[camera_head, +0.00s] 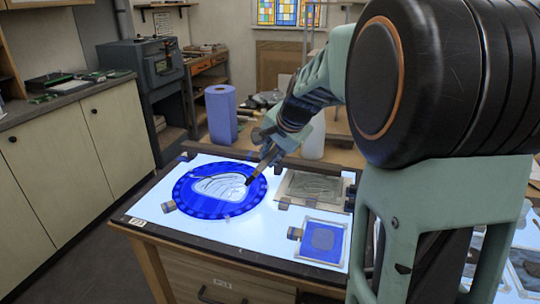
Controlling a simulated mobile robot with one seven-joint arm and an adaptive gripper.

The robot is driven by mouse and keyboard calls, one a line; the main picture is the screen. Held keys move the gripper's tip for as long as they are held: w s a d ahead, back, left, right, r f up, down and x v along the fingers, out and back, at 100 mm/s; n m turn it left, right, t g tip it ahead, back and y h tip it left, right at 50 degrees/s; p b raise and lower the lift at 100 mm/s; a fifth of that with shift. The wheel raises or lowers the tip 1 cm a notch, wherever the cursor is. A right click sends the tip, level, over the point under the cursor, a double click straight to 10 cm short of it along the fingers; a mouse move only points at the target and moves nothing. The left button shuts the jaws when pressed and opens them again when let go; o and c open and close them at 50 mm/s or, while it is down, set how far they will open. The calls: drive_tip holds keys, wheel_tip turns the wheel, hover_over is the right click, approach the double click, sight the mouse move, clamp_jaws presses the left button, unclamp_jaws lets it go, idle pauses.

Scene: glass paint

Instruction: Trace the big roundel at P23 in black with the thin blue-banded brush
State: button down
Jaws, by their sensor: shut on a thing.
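The big roundel (187,203), a blue disc with a pale inner shape carrying dark lines, lies flat on the lit white tabletop. My gripper (266,143) is above the roundel's upper right side, shut on a thin brush (259,170). The brush slants down to the left, and its dark tip is at the right part of the pale inner shape. I cannot tell whether the tip touches the glass. The brush's band colour is too small to make out.
A small blue framed square panel (339,238) lies at the front right of the table. A grey rectangular panel (305,187) lies behind it. A blue paper roll (221,114) and a white cylinder (314,137) stand beyond the back edge. My arm covers the right side.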

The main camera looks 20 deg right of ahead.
drive_tip(key=s, duration=0.1)
drive_tip(key=s+a, duration=0.1)
drive_tip(key=s+b, duration=0.1)
drive_tip(key=s, duration=0.1)
drive_tip(key=shift+a, duration=0.4)
drive_tip(key=shift+a, duration=0.1)
drive_tip(key=w+a+p, duration=0.3)
drive_tip(key=a+p, duration=0.1)
drive_tip(key=a, duration=0.6)
drive_tip(key=shift+w+a+p, duration=0.2)
drive_tip(key=shift+w+p, duration=0.1)
idle(1.8)
